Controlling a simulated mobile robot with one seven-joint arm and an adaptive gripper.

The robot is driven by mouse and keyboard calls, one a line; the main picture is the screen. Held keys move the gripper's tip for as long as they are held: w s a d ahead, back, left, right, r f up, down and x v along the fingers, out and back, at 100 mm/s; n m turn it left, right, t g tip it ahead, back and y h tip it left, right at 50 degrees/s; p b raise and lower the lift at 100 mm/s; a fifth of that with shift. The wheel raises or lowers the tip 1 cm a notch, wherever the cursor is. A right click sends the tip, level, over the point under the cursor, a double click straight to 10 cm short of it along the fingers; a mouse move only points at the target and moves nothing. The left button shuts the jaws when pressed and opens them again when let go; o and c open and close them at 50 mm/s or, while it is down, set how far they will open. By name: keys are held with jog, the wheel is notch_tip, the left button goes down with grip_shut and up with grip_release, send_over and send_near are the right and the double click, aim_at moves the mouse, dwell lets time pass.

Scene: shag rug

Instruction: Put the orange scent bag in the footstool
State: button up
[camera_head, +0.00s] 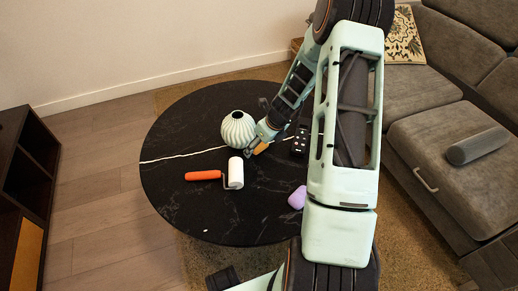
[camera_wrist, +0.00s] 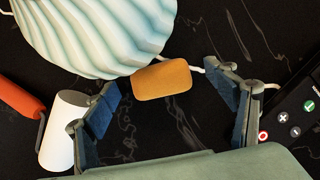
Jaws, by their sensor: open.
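The orange scent bag (camera_head: 261,147) is a small rounded block on the black round table. It also shows in the wrist view (camera_wrist: 161,80), touching or very near the ribbed vase. My gripper (camera_head: 256,142) is low over the table at the bag. In the wrist view my gripper (camera_wrist: 163,88) is open, with one finger on each side of the bag and clear gaps between. A grey upholstered block with a handle (camera_head: 425,195) stands at the right against the sofa and may be the footstool; I cannot tell if it opens.
The white ribbed vase (camera_head: 238,130) stands close to my gripper. A paint roller (camera_head: 235,172) with orange handle, a black remote (camera_head: 300,142) and a purple block (camera_head: 298,197) lie on the table (camera_head: 190,125). A grey cylinder (camera_head: 477,145) lies on the grey block.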

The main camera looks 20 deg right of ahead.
jog(key=shift+r, duration=0.1)
jog(key=shift+c, duration=0.6)
jog(key=c, duration=1.1)
jog(key=shift+r, duration=0.1)
